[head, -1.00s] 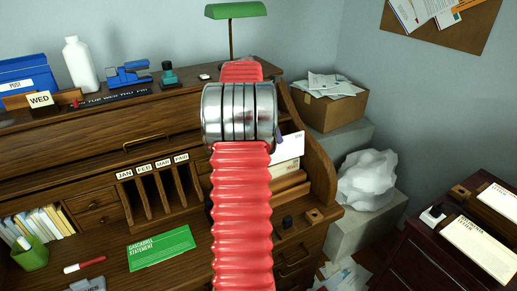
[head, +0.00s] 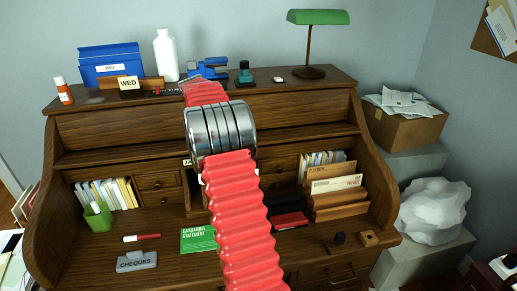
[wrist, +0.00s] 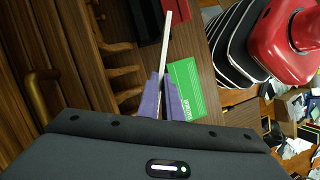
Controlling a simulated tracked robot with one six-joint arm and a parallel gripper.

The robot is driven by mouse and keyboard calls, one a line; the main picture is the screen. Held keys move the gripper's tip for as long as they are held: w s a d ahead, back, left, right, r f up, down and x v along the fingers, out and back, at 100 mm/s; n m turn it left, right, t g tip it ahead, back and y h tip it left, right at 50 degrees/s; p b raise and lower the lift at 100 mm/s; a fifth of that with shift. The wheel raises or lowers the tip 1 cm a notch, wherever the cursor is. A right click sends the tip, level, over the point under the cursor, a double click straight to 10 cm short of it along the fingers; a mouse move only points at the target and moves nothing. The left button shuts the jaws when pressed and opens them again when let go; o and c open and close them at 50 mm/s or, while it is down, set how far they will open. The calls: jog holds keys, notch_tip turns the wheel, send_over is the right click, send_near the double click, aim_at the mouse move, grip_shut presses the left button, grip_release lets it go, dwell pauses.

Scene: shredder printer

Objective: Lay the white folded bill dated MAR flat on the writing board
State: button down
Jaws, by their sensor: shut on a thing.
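In the wrist view, my gripper (wrist: 161,97) has purple fingers shut on a thin white sheet, the folded bill (wrist: 165,42), seen nearly edge-on. Its date cannot be read from here. The bill sticks out beyond the fingertips over the wooden desk. The writing board (head: 165,222) is the brown wooden desk surface; it also shows in the wrist view (wrist: 188,40). A green statement (head: 198,239) lies flat on it, and it appears beside the fingers in the wrist view (wrist: 186,88). In the head view my red arm hides the gripper and most or all of the bill.
A red marker (head: 142,238) and a grey cheques block (head: 136,262) lie at the left of the board, near a green cup (head: 98,217). A dark stamp (head: 339,239) and small wooden block (head: 369,238) stand at the right. Letter racks (head: 337,198) stand at the back right.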

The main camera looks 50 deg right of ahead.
jog(key=w+a+f+m, duration=0.2)
jog(key=a+f, duration=0.1)
jog(key=a, duration=1)
jog(key=w+a+f+m+y, duration=0.1)
jog(key=w+a+f, duration=0.2)
jog(key=a, duration=1)
jog(key=w+a+f+m+y, duration=0.1)
jog(key=w+a+f+m, duration=0.1)
jog(key=a, duration=1.1)
jog(key=shift+w+f+m, duration=0.3)
jog(key=shift+w+f, duration=0.15)
jog(key=shift+w, duration=0.15)
jog(key=shift+a, duration=0.15)
